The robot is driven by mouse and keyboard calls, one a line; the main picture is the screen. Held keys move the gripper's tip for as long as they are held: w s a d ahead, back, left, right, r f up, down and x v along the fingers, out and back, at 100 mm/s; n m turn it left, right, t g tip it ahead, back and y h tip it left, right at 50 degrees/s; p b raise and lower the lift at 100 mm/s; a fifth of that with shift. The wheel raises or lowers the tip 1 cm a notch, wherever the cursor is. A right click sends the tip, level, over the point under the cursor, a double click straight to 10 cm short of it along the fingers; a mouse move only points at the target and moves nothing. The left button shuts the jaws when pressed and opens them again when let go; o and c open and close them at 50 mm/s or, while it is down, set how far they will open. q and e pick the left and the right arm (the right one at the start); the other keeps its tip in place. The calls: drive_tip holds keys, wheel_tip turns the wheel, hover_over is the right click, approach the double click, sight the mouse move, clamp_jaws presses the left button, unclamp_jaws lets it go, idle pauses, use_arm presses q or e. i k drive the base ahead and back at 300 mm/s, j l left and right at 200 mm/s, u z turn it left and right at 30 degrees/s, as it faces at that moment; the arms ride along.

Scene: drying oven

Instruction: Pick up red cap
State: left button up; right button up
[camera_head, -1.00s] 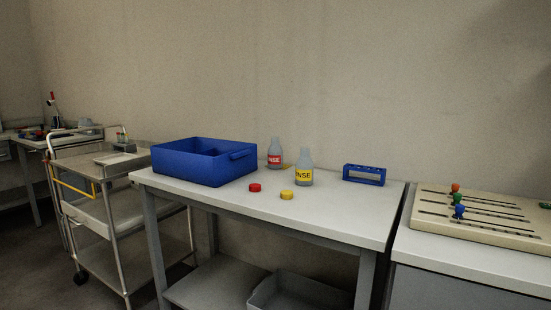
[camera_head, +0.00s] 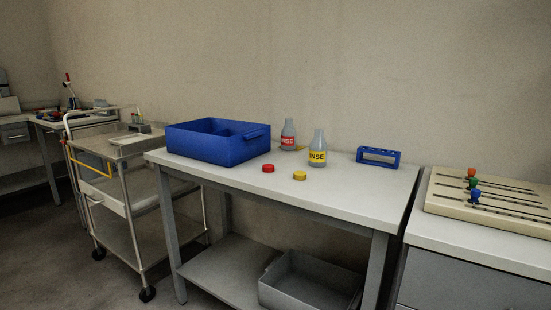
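The red cap (camera_head: 268,168) lies on the white table (camera_head: 345,193), in front of the blue bin's right end. A yellow cap (camera_head: 300,175) lies just to its right. Neither of my grippers shows in the head view.
A blue bin (camera_head: 210,146) stands on the table's left part, and a blue rack (camera_head: 379,157) at its back right. A grey tray (camera_head: 305,285) sits on the lower shelf. A trolley (camera_head: 120,185) stands left, a slotted board (camera_head: 490,205) right. The table's front right is clear.

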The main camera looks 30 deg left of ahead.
sight(267, 168)
drive_tip(key=i+j, duration=0.15)
drive_tip(key=j, duration=0.2)
drive_tip(key=i+j, duration=0.15)
drive_tip(key=j, duration=0.25)
drive_tip(key=i+j, duration=0.15)
drive_tip(key=j, duration=0.2)
